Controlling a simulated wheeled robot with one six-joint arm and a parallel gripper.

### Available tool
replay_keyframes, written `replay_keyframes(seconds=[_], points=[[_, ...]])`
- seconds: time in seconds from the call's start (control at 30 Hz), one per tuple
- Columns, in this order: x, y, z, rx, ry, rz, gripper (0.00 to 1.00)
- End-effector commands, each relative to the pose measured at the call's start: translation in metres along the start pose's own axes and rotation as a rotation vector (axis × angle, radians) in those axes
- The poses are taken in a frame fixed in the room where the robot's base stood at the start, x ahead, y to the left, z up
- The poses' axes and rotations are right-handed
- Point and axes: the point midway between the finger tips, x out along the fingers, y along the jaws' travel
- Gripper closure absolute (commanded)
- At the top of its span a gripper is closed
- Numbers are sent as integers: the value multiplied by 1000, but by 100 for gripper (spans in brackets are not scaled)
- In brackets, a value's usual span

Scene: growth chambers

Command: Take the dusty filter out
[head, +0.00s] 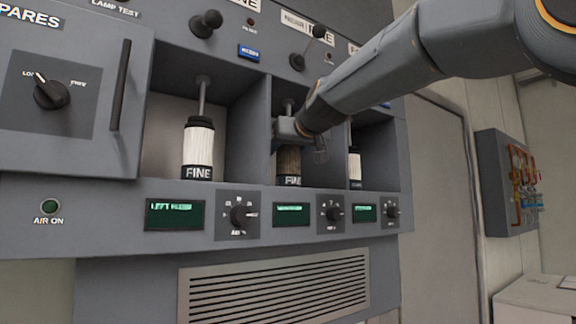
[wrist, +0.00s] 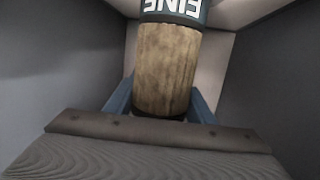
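The dusty filter (head: 289,161) hangs in the middle bay under a thin rod. Its sleeve is brown, unlike the white one to the left, and its dark band reads FINE. In the wrist view the filter (wrist: 166,70) fills the centre, with its lettering upside down. My gripper (head: 290,131) is inside the middle bay at the filter's upper part. In the wrist view its blue fingers (wrist: 162,98) stand on either side of the filter, close to its edges. I cannot tell whether they touch it.
A white filter (head: 199,150) hangs in the left bay and another (head: 355,167) in the right bay. Bay walls stand close around my gripper. Levers (head: 206,23) are above; displays (head: 291,214) and knobs (head: 242,215) are below. A spares cabinet (head: 65,150) is at left.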

Motion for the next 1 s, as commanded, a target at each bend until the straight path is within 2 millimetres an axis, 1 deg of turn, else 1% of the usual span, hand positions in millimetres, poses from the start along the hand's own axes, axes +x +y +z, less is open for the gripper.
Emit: replay_keyframes(seconds=[0.27,0.43,0.57,0.77,0.8,1.0], points=[[0,0,-1,0,1,0,77],[-1,0,-6,0,2,0,77],[-3,0,-16,-1,3,0,77],[-8,0,-37,-1,3,0,77],[-16,0,-34,0,4,0,77],[-43,0,-27,0,3,1,77]])
